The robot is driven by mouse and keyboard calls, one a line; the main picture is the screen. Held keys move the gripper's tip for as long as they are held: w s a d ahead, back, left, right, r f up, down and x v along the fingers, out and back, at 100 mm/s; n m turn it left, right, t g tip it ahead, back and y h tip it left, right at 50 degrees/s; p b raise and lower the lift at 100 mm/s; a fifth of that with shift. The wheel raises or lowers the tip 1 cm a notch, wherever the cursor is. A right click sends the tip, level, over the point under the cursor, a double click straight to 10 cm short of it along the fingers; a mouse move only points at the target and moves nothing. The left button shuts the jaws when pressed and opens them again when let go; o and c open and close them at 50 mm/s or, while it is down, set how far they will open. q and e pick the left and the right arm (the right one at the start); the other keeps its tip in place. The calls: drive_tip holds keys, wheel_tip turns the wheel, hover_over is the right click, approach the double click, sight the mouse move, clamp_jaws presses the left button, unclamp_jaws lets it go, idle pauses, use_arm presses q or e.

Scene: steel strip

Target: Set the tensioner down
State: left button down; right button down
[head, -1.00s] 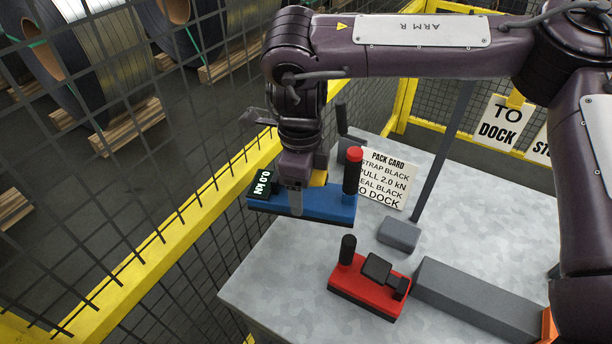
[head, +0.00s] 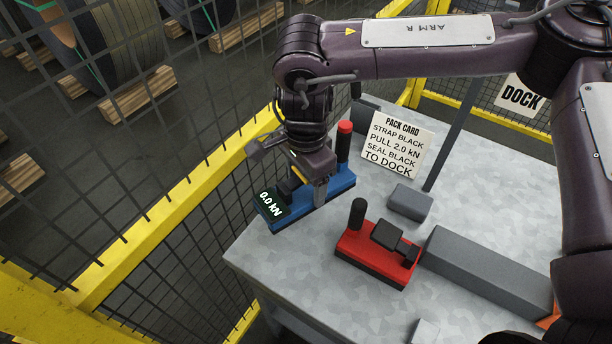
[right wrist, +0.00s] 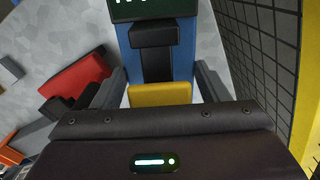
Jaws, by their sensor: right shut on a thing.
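The tensioner (head: 343,182) is a blue tool with a black handle topped in red and a display reading 0.0 kN. It lies at the left edge of the grey metal table (head: 290,262) in the head view; whether it touches the top cannot be told. My right gripper (head: 320,192) is shut on its middle. In the right wrist view the fingers (right wrist: 162,85) flank the blue body (right wrist: 186,68) and a yellow block. My left gripper is not in view.
A red tool (head: 372,262) with a black handle stands nearby on the table. A small grey block (head: 409,202), a long grey bar (head: 485,272) and the pack card (head: 397,145) are to the right. A yellow-framed mesh fence (head: 160,232) runs close along the left.

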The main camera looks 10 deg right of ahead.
drive_tip(key=shift+w+r, duration=0.1)
drive_tip(key=shift+a, duration=0.1)
drive_tip(key=shift+f+b, duration=2.5)
drive_tip(key=shift+f, duration=1.5)
drive_tip(key=shift+f, duration=0.25)
drive_tip(key=shift+c, duration=0.8)
unclamp_jaws()
drive_tip(key=shift+s+f, duration=0.15)
drive_tip(key=shift+s, duration=0.05)
wheel_tip(320, 180, up, 8)
drive_tip(key=shift+r+b, duration=0.1)
drive_tip(key=shift+b, duration=0.3)
